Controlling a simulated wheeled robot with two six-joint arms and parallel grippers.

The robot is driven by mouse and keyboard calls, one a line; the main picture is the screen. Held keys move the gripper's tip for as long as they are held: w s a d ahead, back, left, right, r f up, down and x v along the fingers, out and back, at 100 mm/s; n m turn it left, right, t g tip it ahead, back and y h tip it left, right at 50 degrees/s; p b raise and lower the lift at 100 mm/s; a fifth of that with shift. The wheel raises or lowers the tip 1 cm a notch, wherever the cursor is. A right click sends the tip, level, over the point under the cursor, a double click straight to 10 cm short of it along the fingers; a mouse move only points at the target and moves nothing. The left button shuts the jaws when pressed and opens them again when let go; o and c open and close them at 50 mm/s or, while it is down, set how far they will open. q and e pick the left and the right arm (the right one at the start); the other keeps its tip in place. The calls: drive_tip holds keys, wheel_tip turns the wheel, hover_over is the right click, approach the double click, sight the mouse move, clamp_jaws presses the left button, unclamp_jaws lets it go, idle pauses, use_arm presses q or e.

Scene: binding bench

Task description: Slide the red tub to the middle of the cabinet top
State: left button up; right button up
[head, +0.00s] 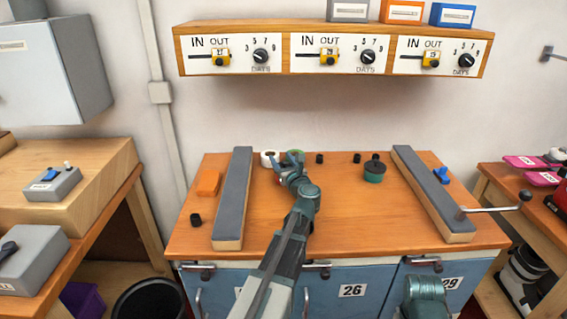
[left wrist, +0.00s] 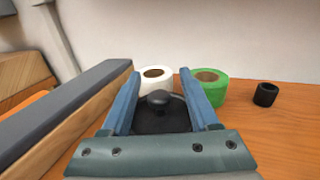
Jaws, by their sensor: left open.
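My left gripper (head: 291,163) is over the back left part of the wooden cabinet top (head: 330,225), with its jaws open. In the left wrist view, a dark round lid with a black knob (left wrist: 159,101) sits between the two blue fingers, with a finger on each side.
A white roll (head: 268,159) and a green roll (left wrist: 208,86) stand behind my gripper. Grey-topped rails (head: 234,195) and (head: 430,190) flank the top. A green tub (head: 374,174), an orange block (head: 208,183) and small black cups (head: 357,158) stand apart. The middle front is clear.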

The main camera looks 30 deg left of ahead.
use_arm(q)
clamp_jaws()
idle(0.3)
idle(1.1)
unclamp_jaws()
drive_tip(key=shift+s, duration=0.1)
drive_tip(key=v, duration=1.3)
drive_tip(key=shift+s+d, duration=0.15)
drive_tip(key=shift+d, duration=0.15)
